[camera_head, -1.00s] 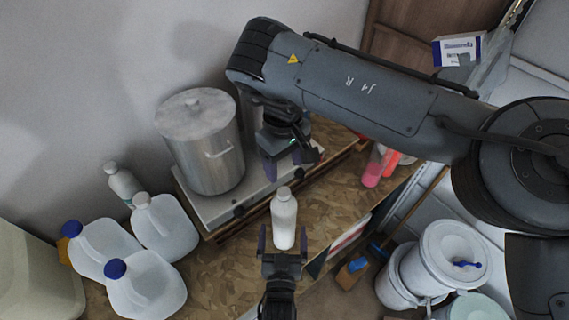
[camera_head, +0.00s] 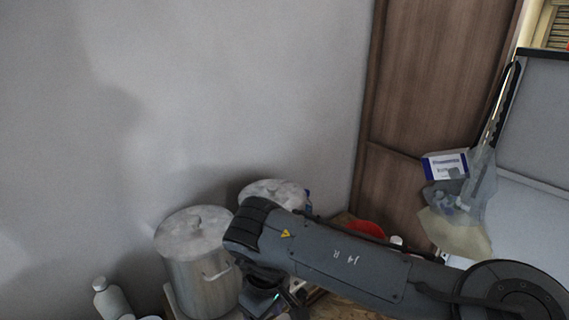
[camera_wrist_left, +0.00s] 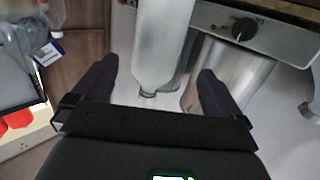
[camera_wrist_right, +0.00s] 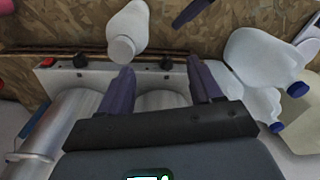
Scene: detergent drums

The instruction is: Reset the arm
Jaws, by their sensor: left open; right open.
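My left gripper (camera_wrist_left: 155,68) is open in the left wrist view. A white bottle (camera_wrist_left: 160,40) shows beyond and between its fingers, with a gap on both sides. My right gripper (camera_wrist_right: 161,64) is open and empty in the right wrist view, over the front of the metal stove (camera_wrist_right: 90,78). The white bottle (camera_wrist_right: 128,30) shows ahead of its fingers, apart from them, and a dark fingertip of my left gripper shows beside it. In the head view my right arm crosses the lower right; my left gripper is out of that view.
A lidded metal pot (camera_head: 200,265) stands by the wall, with a second pot (camera_head: 275,192) behind my right arm. A white bottle (camera_head: 112,300) is at lower left. White jugs (camera_wrist_right: 262,58) with blue caps lie right in the right wrist view. A plastic bag (camera_head: 465,195) hangs at right.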

